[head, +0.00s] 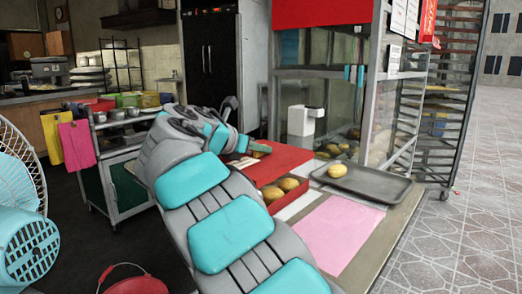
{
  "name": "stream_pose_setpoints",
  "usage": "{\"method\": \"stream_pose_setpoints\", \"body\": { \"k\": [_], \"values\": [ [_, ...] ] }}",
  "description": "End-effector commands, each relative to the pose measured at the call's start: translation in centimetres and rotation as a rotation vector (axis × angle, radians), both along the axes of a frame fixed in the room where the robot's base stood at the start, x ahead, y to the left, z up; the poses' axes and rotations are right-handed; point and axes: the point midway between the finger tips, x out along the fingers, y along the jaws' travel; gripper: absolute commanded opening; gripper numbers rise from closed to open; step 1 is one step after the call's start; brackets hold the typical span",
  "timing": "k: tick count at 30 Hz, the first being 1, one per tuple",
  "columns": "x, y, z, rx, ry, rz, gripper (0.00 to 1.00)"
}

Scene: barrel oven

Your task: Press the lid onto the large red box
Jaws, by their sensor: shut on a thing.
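The large red box (271,207) stands on the counter to the right of my arm, with several golden-brown buns showing in its open near part. The flat red lid (285,158) is above the far part of the box, and the near end is uncovered. I cannot tell whether the lid is hinged to the box or touches its rim. My gripper (261,148) is at the lid's far left side, its teal fingers shut on the lid. My arm hides the left side of the box and part of the lid.
A dark tray (385,187) with one bun (337,171) lies right of the box. A pink sheet (335,232) lies on the counter's near part. A glass display case (318,90) stands behind. A white dispenser (303,121) stands behind the lid.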

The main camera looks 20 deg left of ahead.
Motion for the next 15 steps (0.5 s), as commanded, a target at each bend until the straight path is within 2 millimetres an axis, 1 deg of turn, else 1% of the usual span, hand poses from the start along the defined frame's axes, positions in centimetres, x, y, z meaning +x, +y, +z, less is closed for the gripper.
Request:
{"method": "stream_pose_setpoints", "body": {
  "k": [1,15],
  "values": [
    [0.0,0.0,-0.7,0.000,0.000,0.001,0.00],
    [0.0,0.1,-3.3,0.004,-0.002,0.003,0.00]
  ]
}}
